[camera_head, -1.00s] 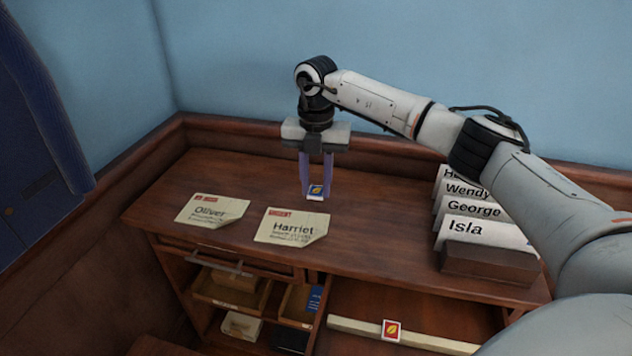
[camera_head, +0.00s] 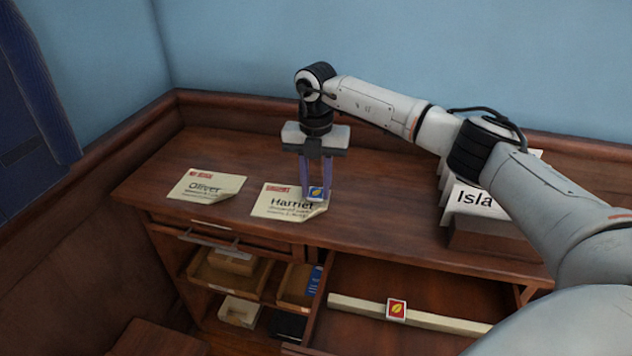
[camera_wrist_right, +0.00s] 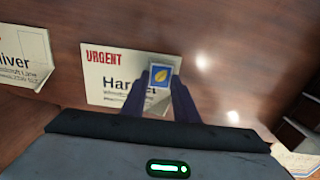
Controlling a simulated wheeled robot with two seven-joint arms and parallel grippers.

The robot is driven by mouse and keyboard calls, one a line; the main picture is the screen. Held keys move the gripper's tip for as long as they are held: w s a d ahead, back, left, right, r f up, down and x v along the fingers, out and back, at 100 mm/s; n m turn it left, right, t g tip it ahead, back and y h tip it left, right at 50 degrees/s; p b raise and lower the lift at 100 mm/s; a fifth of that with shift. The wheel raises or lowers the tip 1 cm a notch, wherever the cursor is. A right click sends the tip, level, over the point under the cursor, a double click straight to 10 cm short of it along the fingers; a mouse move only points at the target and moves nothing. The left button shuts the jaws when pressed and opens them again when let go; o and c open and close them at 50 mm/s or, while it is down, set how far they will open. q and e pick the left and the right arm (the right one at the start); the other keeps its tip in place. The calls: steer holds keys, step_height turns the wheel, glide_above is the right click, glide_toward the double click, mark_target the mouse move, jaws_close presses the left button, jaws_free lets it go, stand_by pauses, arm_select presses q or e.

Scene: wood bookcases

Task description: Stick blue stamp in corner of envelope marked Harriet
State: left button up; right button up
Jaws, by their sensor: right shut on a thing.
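The blue stamp (camera_head: 316,193), with a yellow leaf and a white border, is between the fingertips of my right gripper (camera_head: 317,194), which is shut on it. It also shows in the right wrist view (camera_wrist_right: 160,75). The cream envelope marked Harriet (camera_head: 275,206) lies on the desk top, with a red mark at its upper left and a folded lower right corner. In the right wrist view the envelope (camera_wrist_right: 105,80) reads URGENT in red. The stamp appears over its right side, near the upper right corner; I cannot tell whether it touches. My left gripper is out of view.
The Oliver envelope (camera_head: 215,191) lies to the left. A rack (camera_head: 490,240) of name cards, Isla in front, stands at the right. A red stamp (camera_head: 397,309) sits on a pale strip (camera_head: 360,307) in the open drawer below. The desk's back left is clear.

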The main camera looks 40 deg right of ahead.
mark_target(316, 194)
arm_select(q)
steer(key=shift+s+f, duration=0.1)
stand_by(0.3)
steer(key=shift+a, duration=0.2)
arm_select(e)
steer(key=o, duration=1.5)
steer(key=shift+r+p, duration=0.85)
steer(key=shift+r, duration=0.05)
steer(key=shift+r+p, duration=0.4)
steer(key=shift+r, duration=0.35)
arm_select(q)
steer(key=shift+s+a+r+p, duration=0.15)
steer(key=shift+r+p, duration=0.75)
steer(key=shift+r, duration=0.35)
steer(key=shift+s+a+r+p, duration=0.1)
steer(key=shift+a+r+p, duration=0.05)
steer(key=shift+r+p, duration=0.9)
arm_select(e)
steer(key=shift+r, duration=1.85)
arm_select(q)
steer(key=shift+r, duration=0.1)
